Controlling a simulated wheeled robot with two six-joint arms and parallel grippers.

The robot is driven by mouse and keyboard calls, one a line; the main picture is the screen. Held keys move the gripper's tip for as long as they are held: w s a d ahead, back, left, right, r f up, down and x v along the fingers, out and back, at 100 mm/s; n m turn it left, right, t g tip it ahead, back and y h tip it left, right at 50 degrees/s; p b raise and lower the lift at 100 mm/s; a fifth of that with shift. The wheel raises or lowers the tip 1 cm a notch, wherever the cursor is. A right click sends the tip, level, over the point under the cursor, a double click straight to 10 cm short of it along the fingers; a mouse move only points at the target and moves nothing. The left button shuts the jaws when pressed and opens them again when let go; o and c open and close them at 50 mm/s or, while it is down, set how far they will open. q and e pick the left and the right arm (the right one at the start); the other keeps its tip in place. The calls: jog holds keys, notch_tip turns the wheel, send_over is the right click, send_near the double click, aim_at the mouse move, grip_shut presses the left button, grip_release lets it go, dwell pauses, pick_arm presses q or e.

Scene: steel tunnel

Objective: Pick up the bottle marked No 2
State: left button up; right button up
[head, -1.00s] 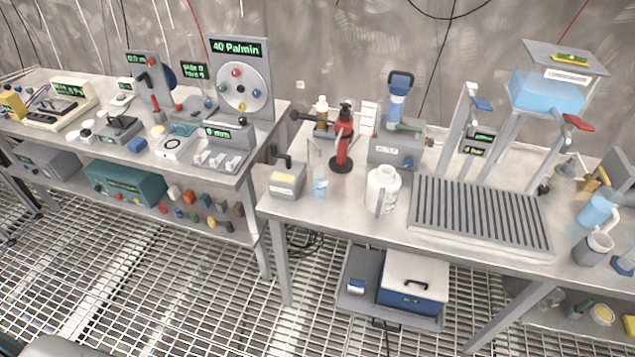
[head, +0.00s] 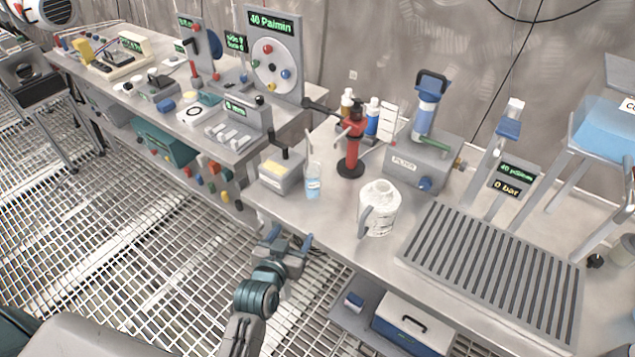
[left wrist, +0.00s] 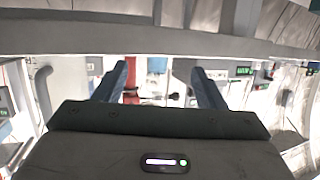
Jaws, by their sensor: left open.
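Two small capped bottles stand at the back of the right bench in the head view, behind the red stand (head: 353,146): an amber one (head: 346,104) and a blue one (head: 372,118). Both are partly hidden, and I cannot read a No 2 mark on either. A clear wash bottle (head: 313,184) with pale blue liquid stands near the front left of this bench. My left gripper (head: 289,240) is open and empty, in front of the bench's front edge, away from the bottles. Its two blue fingers (left wrist: 158,72) also show spread in the left wrist view. My right gripper is not in view.
A white jug (head: 379,208) stands near the front edge, with a grey box (head: 282,173) farther left. A grey pump unit (head: 418,163) and a ribbed drain tray (head: 490,270) are to the right. A blue-and-white cooler (head: 412,325) sits below the bench.

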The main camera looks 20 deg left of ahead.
aim_at(310, 176)
pick_arm(q)
jog(key=w+r+t+b, duration=0.1)
jog(key=w+r, duration=0.1)
jog(key=w+r+t+b, duration=0.1)
jog(key=w+r, duration=0.1)
jog(key=w, duration=0.1)
jog(key=w+r+n+t+y+b, duration=0.1)
jog(key=w+r, duration=0.2)
jog(key=shift+w+d, duration=0.2)
jog(key=shift+d, duration=0.1)
jog(key=shift+w+b, duration=0.2)
jog(key=shift+b, duration=0.1)
jog(key=shift+w+b, duration=0.35)
jog(key=shift+b, duration=0.05)
jog(key=w+b, duration=0.2)
jog(key=w, duration=0.1)
jog(key=shift+w+b, duration=0.3)
jog(key=shift+w, duration=0.4)
jog(key=shift+r, duration=0.1)
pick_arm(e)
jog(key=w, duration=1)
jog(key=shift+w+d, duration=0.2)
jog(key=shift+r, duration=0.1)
